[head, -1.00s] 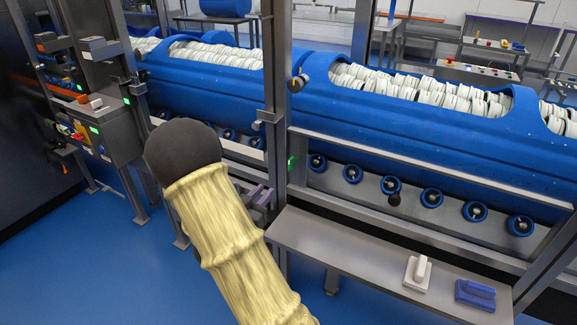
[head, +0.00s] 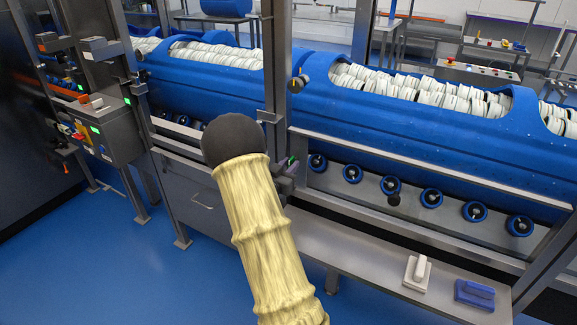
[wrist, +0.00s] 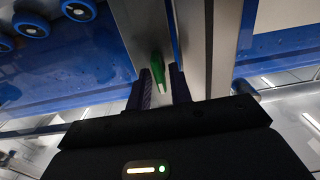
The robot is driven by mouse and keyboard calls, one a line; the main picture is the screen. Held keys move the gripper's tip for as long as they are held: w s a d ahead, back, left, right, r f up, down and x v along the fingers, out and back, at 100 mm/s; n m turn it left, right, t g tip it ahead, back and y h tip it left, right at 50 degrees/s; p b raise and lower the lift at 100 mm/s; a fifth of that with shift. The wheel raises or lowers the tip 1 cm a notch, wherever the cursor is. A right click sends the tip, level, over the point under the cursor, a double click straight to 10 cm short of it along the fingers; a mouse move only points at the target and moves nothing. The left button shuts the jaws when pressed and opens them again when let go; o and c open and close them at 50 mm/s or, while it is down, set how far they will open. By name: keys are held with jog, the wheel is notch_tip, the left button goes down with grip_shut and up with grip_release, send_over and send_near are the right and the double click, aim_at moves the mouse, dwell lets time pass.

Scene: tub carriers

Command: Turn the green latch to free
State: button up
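The green latch (wrist: 157,68) sits on a grey metal post in the wrist view, pointing toward my gripper. In the head view a small part of the latch (head: 294,166) shows beside the post, mostly hidden by my gripper. My gripper (wrist: 161,80) has two dark purple fingers, spread apart, one on each side of the latch's near end. A gap shows beside the latch, and I cannot tell whether either finger touches it. In the head view my gripper (head: 284,168) is at the post, partly covered by my arm.
A long blue tub carrier (head: 420,130) filled with white pieces lies behind the post, above a row of blue rollers (head: 431,198). A grey shelf (head: 350,258) to the right holds a white-handled block (head: 417,273) and a blue one (head: 475,293). Open blue floor lies left.

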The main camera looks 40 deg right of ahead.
grip_shut()
jog(key=shift+n+p, duration=0.35)
jog(key=shift+n, duration=0.05)
jog(key=n+p, duration=0.3)
jog(key=n, duration=0.2)
jog(key=n+p, duration=0.3)
jog(key=n, duration=0.3)
jog(key=n+p, duration=0.3)
jog(key=n, duration=0.3)
jog(key=shift+w+a+f+p, duration=0.1)
jog(key=shift+w+f+p, duration=0.15)
jog(key=shift+p, duration=0.05)
jog(key=shift+n, duration=0.3)
